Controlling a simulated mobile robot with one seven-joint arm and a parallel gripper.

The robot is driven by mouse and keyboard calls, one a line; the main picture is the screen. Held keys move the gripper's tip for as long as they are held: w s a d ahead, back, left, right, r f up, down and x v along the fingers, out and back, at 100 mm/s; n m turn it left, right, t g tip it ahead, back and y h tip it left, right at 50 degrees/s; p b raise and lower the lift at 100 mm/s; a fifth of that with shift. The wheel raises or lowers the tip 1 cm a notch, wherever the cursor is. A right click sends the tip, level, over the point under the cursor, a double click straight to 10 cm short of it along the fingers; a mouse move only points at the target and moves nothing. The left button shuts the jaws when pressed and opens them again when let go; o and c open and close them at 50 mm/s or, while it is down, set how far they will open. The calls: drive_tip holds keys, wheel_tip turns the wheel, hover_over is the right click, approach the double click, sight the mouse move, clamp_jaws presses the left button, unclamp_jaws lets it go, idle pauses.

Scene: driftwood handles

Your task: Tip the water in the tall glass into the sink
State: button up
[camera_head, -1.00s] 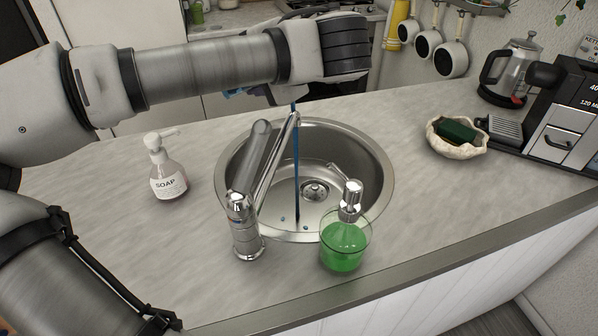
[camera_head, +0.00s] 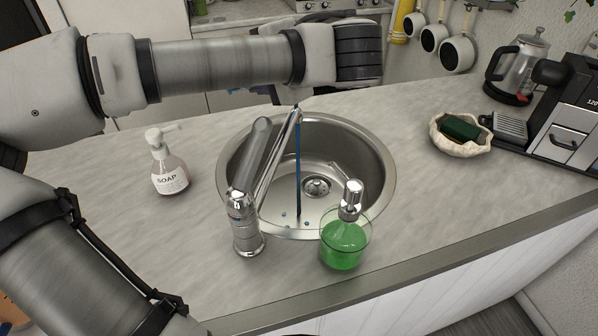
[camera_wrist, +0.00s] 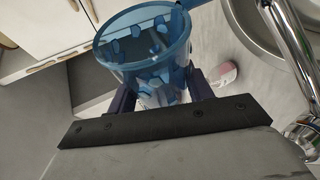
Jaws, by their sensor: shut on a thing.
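The tall glass (camera_wrist: 143,43) is clear blue in the wrist view, its open rim towards the camera and blue water pieces inside. My gripper (camera_wrist: 162,92) is shut on it, one dark finger on each side. In the head view the glass and my fingers are hidden behind my arm. The round steel sink (camera_head: 377,200) lies below and in front of my arm. A thin blue stream (camera_head: 298,165) drops into it beneath the chrome faucet's tip; I cannot tell its source. A few blue drops lie in the basin. The sink rim (camera_wrist: 243,38) shows at upper right in the wrist view.
The chrome faucet (camera_head: 244,225) stands at the sink's near left edge. A green soap dispenser (camera_head: 344,245) stands at its near right edge. A SOAP bottle (camera_head: 168,172) is at left. A bowl with a sponge (camera_head: 460,147) and a coffee machine (camera_head: 563,130) are at right.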

drive_tip(key=shift+w+d+f+m+y+b, duration=0.2)
drive_tip(key=shift+m+y+b, duration=0.2)
drive_tip(key=shift+b, duration=0.4)
